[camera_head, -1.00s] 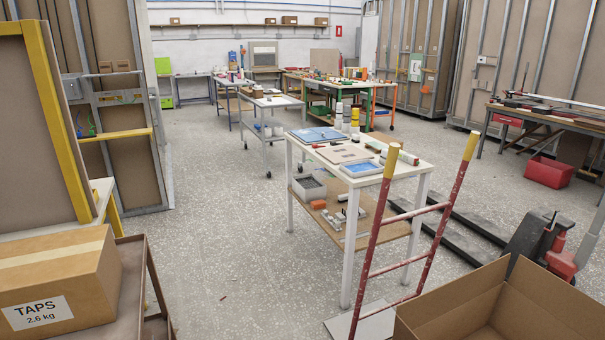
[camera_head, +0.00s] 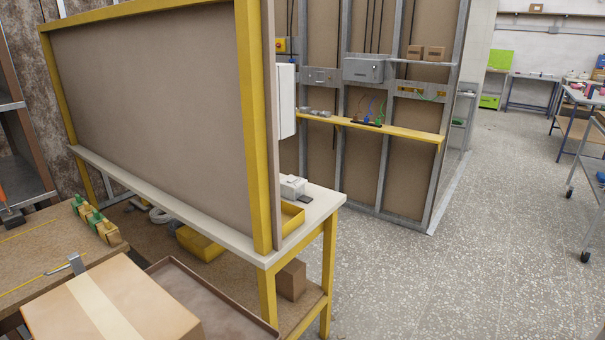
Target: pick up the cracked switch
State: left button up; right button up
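No cracked switch can be made out for certain. A small white-grey device (camera_head: 292,187) sits on the pale top of the yellow-framed bench (camera_head: 325,203), beside the brown board; it is too small to tell what it is. A small dark flat piece (camera_head: 306,199) lies by it. Several small grey pieces (camera_head: 318,112) lie on the yellow shelf (camera_head: 400,132) of the stud wall, too small to identify. Neither of my grippers is in view.
A large upright brown board (camera_head: 150,110) in a yellow frame hides part of the bench. A cardboard box (camera_head: 115,305) and brown tray (camera_head: 215,305) are close in front. A wooden bench (camera_head: 50,250) stands left. Speckled floor (camera_head: 450,280) is clear at right; a grey trolley (camera_head: 585,190) stands there.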

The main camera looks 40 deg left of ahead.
aim_at(292, 182)
jog(key=i+u, duration=0.25)
jog(key=u, duration=0.25)
jog(key=i+l+u, duration=0.15)
jog(key=u, duration=0.35)
jog(key=i+l+u, duration=0.25)
jog(key=u, duration=0.25)
jog(key=i+l+u, duration=0.1)
jog(key=u, duration=0.8)
